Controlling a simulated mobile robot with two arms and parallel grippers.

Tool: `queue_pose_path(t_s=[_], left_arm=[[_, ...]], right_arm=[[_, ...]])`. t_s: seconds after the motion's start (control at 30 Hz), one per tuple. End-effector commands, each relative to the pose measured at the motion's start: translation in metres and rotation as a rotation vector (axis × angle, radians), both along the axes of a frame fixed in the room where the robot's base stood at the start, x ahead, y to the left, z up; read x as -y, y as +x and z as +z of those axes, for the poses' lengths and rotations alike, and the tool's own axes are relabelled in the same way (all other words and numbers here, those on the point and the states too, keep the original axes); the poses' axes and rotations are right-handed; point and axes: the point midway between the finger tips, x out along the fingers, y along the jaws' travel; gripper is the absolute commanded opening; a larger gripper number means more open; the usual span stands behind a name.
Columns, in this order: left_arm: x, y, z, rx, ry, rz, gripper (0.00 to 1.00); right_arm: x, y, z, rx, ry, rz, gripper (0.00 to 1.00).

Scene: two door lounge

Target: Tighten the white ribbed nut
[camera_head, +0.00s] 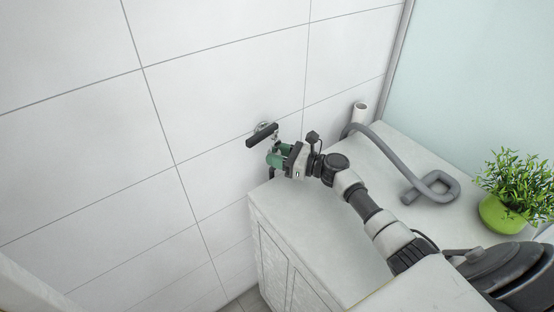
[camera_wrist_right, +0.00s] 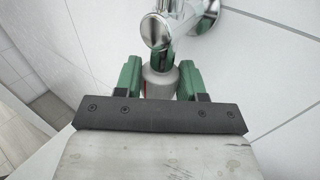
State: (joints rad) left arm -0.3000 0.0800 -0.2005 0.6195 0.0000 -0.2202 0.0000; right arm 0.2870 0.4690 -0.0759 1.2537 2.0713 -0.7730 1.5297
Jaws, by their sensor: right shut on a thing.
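A chrome tap (camera_wrist_right: 165,30) comes out of the tiled wall; in the head view a black lever (camera_head: 262,135) shows at it. The pale nut (camera_wrist_right: 159,84) sits directly under the tap's round chrome end in the wrist view. My right gripper (camera_head: 275,156) is at the tap, just below the lever. In the wrist view its green fingers (camera_wrist_right: 160,78) stand on both sides of the nut and are shut on it. The nut's ribs are too small to make out, and its lower part is hidden behind the gripper's dark bar. My left gripper is not in view.
A pale cabinet (camera_head: 300,222) stands against the wall below the tap. A grey hose (camera_head: 395,158) lies curled on its top, near a white upright tube (camera_head: 360,111). A green potted plant (camera_head: 503,214) stands at the right. Left of the tap is bare tiled wall.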

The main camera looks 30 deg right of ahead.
Motion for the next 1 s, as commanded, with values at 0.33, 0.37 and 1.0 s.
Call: queue_pose_path(t_s=[0.33,0.37,1.0], left_arm=[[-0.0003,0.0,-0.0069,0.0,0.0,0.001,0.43],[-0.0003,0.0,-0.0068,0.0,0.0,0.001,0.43],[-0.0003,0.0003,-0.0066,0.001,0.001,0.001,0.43]], right_arm=[[0.0003,0.0004,0.0,0.001,0.001,0.048,0.16],[0.0003,0.0004,0.0001,0.0,0.001,0.049,0.16],[0.0,0.0004,0.0004,0.001,0.001,0.048,0.65]])
